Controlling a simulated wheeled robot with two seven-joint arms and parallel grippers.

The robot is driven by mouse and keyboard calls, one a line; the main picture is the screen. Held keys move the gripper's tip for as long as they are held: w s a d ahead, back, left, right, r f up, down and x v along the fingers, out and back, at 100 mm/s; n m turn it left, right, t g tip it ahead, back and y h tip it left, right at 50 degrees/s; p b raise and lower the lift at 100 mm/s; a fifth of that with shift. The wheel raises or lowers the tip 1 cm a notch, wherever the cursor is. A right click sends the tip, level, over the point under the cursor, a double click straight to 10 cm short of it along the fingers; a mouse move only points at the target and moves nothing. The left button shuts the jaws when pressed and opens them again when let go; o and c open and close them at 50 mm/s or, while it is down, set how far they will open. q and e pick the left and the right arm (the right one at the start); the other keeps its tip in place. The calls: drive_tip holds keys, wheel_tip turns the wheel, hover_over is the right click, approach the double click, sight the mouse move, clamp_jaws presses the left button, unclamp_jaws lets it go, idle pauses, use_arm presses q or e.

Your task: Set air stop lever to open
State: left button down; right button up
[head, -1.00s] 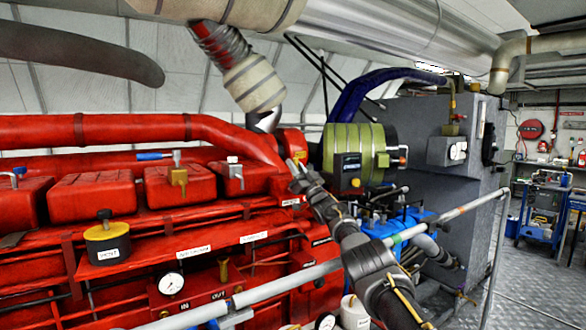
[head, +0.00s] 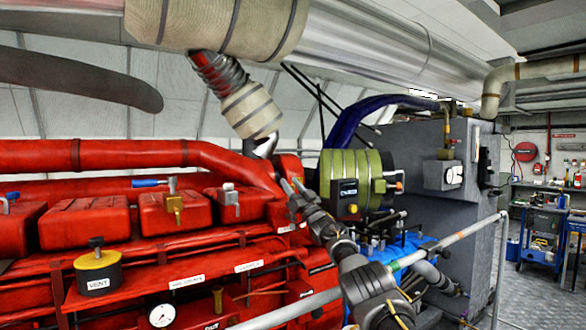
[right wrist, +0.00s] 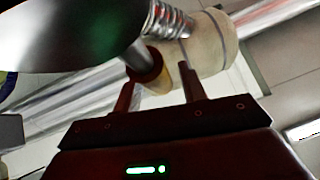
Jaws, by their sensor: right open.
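I cannot tell for sure which part is the air stop lever. A small black box (head: 346,198) with a label I cannot read sits on the front of the green ribbed cylinder (head: 362,172). A fitting with an orange-red end (head: 398,187) sticks out at that cylinder's right side. My right gripper (head: 292,185) is open and empty, raised just left of the green cylinder in the head view. In the right wrist view its two fingers (right wrist: 156,90) stand apart, with pipework behind them. My left gripper is not in view.
The red engine (head: 90,225) fills the left, with a blue-handled valve (head: 152,183) and a yellow-and-black VENT knob (head: 97,270). A grey rail (head: 440,240) crosses in front. Large wrapped pipes (head: 225,25) run overhead. A grey cabinet (head: 425,140) stands right of the green cylinder.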

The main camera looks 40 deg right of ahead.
use_arm(q)
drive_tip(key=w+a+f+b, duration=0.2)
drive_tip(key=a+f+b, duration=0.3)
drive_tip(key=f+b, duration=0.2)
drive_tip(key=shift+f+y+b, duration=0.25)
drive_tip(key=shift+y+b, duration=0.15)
drive_tip(key=shift+b, duration=0.35)
use_arm(e)
drive_tip(key=s+a+r, duration=0.9)
drive_tip(key=s+r, duration=0.1)
drive_tip(key=shift+s+a+r, duration=0.15)
drive_tip(key=shift+s+r, duration=0.1)
drive_tip(key=shift+s, duration=0.05)
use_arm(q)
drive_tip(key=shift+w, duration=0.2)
